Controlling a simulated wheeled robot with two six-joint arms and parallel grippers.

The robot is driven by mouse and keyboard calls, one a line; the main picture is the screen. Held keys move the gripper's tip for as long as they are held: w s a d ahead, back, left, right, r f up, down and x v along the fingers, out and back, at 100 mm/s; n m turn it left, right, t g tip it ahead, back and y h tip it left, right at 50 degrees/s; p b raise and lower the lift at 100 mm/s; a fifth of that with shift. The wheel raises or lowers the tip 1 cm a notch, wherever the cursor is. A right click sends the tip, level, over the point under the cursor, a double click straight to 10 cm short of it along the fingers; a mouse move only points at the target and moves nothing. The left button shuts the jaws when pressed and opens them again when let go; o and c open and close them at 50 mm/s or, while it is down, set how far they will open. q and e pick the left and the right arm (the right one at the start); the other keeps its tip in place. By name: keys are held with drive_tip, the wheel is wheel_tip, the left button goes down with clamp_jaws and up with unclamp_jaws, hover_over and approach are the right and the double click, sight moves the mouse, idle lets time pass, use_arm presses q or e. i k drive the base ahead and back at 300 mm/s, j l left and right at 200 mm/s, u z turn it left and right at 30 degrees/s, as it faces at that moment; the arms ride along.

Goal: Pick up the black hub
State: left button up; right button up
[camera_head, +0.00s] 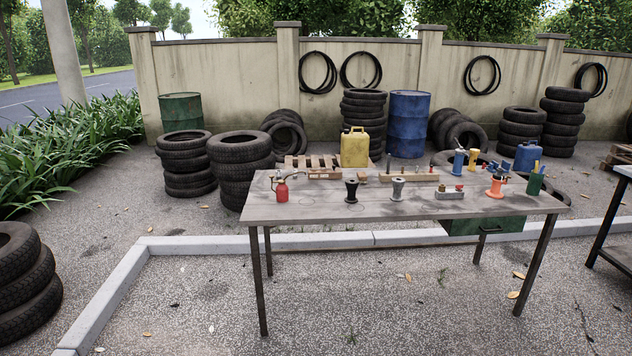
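The black hub (351,191) stands upright on the wooden work table (300,212), left of the middle and near the front edge. It is a dark, waisted spool shape. A similar grey hub (397,189) stands a short way to its right, apart from it. Neither of my grippers shows in the head view.
A red oil can (282,190) stands left of the black hub. A grey block with red knobs (449,193), an orange hub-like piece (496,187) and a green cup (536,183) stand to the right. A low curb (200,244) runs behind the table legs.

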sight(352, 184)
drive_tip(key=i+l+z, duration=0.1)
drive_tip(key=i+z, duration=0.35)
drive_tip(key=i, duration=0.35)
drive_tip(key=i+j+z, duration=0.15)
drive_tip(key=i+z, duration=0.3)
drive_tip(key=i, duration=0.3)
drive_tip(key=i+l+u, duration=0.4)
drive_tip(key=i, duration=0.2)
drive_tip(key=i+l+u, duration=0.4)
drive_tip(key=i+l, duration=0.15)
